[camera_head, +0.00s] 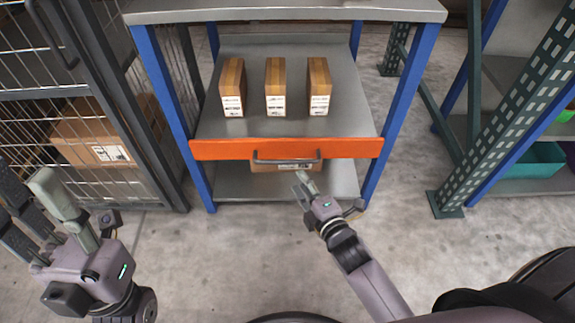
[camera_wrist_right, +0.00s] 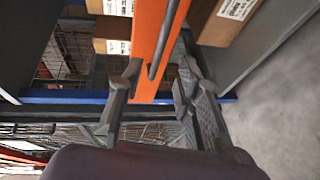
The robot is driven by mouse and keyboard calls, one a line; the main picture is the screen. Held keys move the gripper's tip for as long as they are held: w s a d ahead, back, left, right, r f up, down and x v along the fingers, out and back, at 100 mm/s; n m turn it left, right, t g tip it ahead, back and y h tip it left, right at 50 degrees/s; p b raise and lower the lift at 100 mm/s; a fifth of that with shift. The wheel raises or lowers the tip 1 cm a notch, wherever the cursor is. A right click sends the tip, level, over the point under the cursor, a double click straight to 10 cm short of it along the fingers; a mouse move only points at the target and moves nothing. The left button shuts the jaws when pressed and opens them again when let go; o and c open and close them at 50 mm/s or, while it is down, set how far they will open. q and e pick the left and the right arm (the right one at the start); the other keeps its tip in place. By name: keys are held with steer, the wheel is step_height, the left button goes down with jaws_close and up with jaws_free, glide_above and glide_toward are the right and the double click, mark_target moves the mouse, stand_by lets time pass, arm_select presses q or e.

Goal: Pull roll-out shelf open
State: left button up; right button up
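The roll-out shelf (camera_head: 237,122) is a grey tray with an orange front (camera_head: 220,149) and a dark grey bar handle (camera_head: 287,161). Its front juts out a little past the blue posts. My right gripper (camera_head: 304,184) is just below and in front of the handle. In the right wrist view, the fingers of this gripper (camera_wrist_right: 156,88) are spread, with the orange front (camera_wrist_right: 148,45) and the handle (camera_wrist_right: 163,40) showing between them, ahead of the tips. Contact is not visible. My left gripper (camera_head: 32,195) is raised at the left, fingers apart, empty.
Three upright cartons (camera_head: 275,88) stand on the shelf. Another carton sits on the lower deck (camera_head: 235,186) behind the front. A wire cage (camera_head: 100,130) stands at left and a green perforated post (camera_head: 500,110) at right. The concrete floor (camera_head: 215,250) in front is clear.

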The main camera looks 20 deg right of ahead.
mark_target(287, 161)
steer(key=b+x, duration=0.3)
steer(key=x, duration=0.7)
steer(key=shift+w+b, duration=0.3)
steer(key=shift+c, duration=0.6)
jaws_close()
